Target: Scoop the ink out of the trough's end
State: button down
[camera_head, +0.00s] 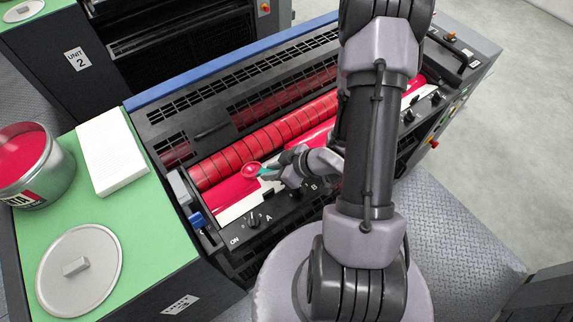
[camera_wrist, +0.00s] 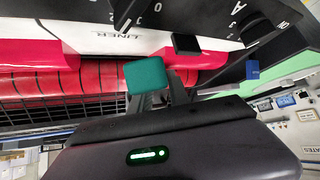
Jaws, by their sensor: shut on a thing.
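My gripper (camera_head: 282,173) is shut on the teal handle (camera_head: 270,173) of a scoop, just above the trough. The scoop's bowl (camera_head: 251,170) looks red and points left; it shows over the ink near the roller. I cannot tell whether it touches the ink. Red ink (camera_head: 222,193) lies along the trough's left end, beside a white liner (camera_head: 241,206). In the wrist view, the handle's teal end (camera_wrist: 146,75) stands between my fingers (camera_wrist: 163,92), with pink-red ink (camera_wrist: 205,59) beyond; the bowl is hidden there.
A red roller (camera_head: 238,157) behind a wire guard runs along the trough. Black panel with knobs (camera_head: 254,219) lies in front. An open tin (camera_head: 47,188) of red ink, a white paper stack (camera_head: 110,150) and a grey lid (camera_head: 80,290) stand on the green top (camera_head: 150,235).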

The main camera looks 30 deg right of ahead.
aim_at(251, 199)
jog(key=a+p, duration=0.2)
jog(key=a+r+p, duration=0.1)
jog(key=a, duration=0.2)
jog(key=shift+s+p, duration=0.1)
jog(key=shift+p, duration=0.3)
jog(key=a, duration=0.1)
jog(key=a+p, duration=0.1)
jog(key=shift+a+f+p, duration=0.3)
jog(key=shift+a+f, duration=0.2)
jog(key=shift+a, duration=0.05)
notch_tip(251, 199, down, 3)
jog(key=b, duration=0.3)
jog(key=shift+s+f+b, duration=0.15)
jog(key=shift+f+b, duration=0.05)
jog(key=shift+b, duration=0.1)
jog(key=shift+f, duration=0.1)
notch_tip(251, 199, up, 11)
jog(key=p, duration=1)
jog(key=shift+p, duration=0.35)
